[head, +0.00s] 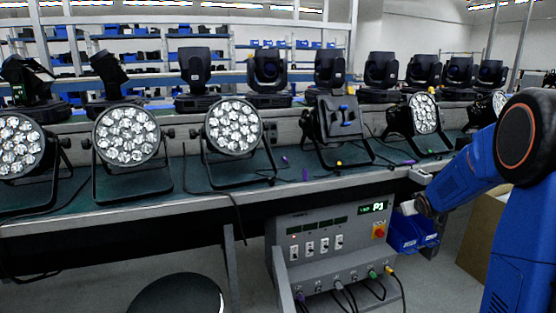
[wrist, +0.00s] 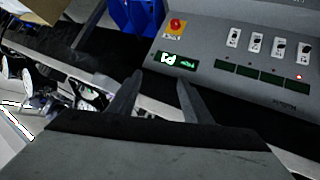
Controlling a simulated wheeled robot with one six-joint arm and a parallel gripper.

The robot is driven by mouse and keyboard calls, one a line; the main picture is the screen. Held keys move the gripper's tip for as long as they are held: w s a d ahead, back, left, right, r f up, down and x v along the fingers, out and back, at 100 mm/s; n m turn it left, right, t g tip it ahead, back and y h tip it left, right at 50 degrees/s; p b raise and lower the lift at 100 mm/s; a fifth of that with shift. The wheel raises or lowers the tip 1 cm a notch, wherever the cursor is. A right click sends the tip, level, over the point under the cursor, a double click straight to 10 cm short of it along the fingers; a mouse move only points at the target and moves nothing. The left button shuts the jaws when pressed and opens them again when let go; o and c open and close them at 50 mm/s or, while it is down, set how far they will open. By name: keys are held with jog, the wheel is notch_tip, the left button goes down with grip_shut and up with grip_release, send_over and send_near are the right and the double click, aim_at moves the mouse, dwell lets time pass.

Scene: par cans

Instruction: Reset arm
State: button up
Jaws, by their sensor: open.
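My arm comes in at the right of the head view, blue with black joints. Beyond the fingers the control box (wrist: 222,50) shows turned around, with a red knob on a yellow plate (wrist: 176,27) and a lit green display (wrist: 176,60). In the head view the control box (head: 325,258) stands under the bench.
Par cans (head: 127,135) with many lenses stand in a row on the green-topped bench (head: 230,176). One (head: 338,120) is turned back to front. Moving-head lights (head: 267,70) stand behind. A dark round seat (head: 177,295) is at the front.

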jog(key=s+a+r+m+g, duration=0.1)
jog(key=s+a+r, duration=0.2)
jog(key=s, duration=0.3)
jog(key=s+a+r+g, duration=0.1)
jog(key=s+a+r, duration=0.3)
jog(key=s, duration=0.2)
jog(key=s+a+g, duration=0.1)
jog(key=s+a, duration=0.4)
jog(key=s, duration=0.8)
jog(key=s+a+f+g+y, duration=0.1)
jog(key=s+a, duration=0.4)
jog(key=s, duration=0.8)
jog(key=s+a+g+y, duration=0.1)
jog(key=s+a, duration=0.4)
jog(key=s, duration=0.8)
jog(key=shift+s+a+f+g, duration=0.2)
jog(key=shift+f+g, duration=0.1)
jog(key=shift+g, duration=0.2)
